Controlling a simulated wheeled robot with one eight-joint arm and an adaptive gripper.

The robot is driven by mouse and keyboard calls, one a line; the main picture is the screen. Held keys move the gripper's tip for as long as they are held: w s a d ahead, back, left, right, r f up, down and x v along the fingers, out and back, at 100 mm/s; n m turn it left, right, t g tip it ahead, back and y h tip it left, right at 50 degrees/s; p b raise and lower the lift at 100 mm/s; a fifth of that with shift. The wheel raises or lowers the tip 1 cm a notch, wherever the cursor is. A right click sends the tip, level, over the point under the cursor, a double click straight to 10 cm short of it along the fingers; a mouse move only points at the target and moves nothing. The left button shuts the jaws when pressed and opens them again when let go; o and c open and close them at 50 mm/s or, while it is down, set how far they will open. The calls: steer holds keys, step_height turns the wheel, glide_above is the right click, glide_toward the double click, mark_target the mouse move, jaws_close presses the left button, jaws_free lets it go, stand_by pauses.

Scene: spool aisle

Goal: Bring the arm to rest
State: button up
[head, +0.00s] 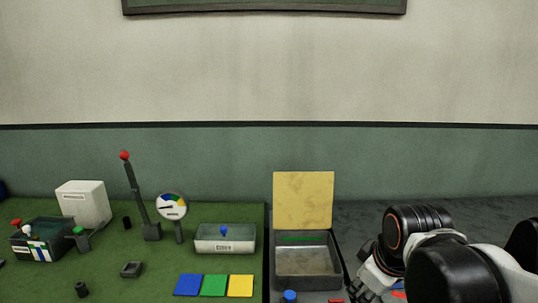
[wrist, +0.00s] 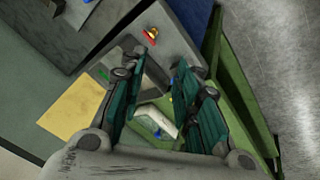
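My gripper (wrist: 152,78) shows in the wrist view with its green-padded fingers spread apart. I see nothing held between them. In the head view my arm reaches in from the lower right, and my gripper (head: 368,282) is low beside the right wall of an open grey box. Its fingertips are partly cut off by the bottom edge there.
The grey box (head: 307,284) has a raised yellow lid (head: 303,200). A blue-capped item (head: 289,296) is in front. Left, on green, are a white tray (head: 225,246), gauge (head: 172,206), red-knobbed lever (head: 131,180), white box (head: 84,204) and coloured squares (head: 213,285).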

steer(key=s+m+t, duration=0.2)
steer(key=s+m, duration=0.5)
steer(key=s, duration=0.1)
steer(key=shift+s+m, duration=0.2)
steer(key=shift+m, duration=0.2)
